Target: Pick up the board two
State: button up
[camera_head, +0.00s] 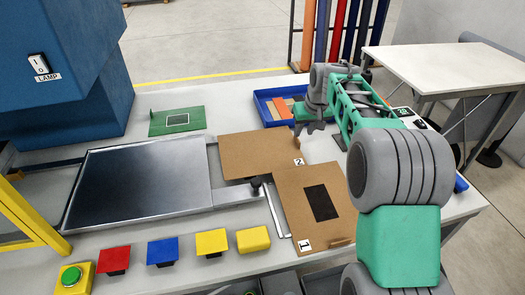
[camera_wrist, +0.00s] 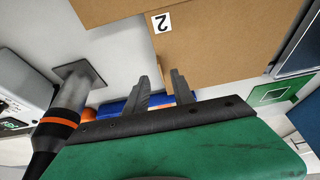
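Board two is a flat brown board (camera_head: 250,152) with a white "2" label at its right corner, lying on the table right of the metal plate. In the wrist view, board two (camera_wrist: 235,45) fills the upper right, its label just above my fingertips. My gripper (camera_head: 309,130) is near the board's back right corner, by the blue bin. In the wrist view my gripper (camera_wrist: 161,80) is open, with a gap between its two fingers and nothing held. The fingers appear apart from the board; their exact height over the table is hard to tell.
Brown board one (camera_head: 288,200) with a black rectangle lies in front of board two. A blue bin (camera_head: 262,108) with small pieces stands behind. The metal plate (camera_head: 140,180) is left; a green board (camera_head: 160,122) lies behind it. Coloured buttons (camera_head: 162,250) line the front.

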jog(key=p+x, duration=0.1)
jog(key=x, duration=0.3)
jog(key=w+p+x, duration=0.1)
jog(key=x, duration=0.3)
jog(key=shift+w+a+f, duration=0.1)
jog(key=shift+w, duration=0.05)
jog(key=shift+c, duration=0.2)
grip_shut()
dwell(0.9)
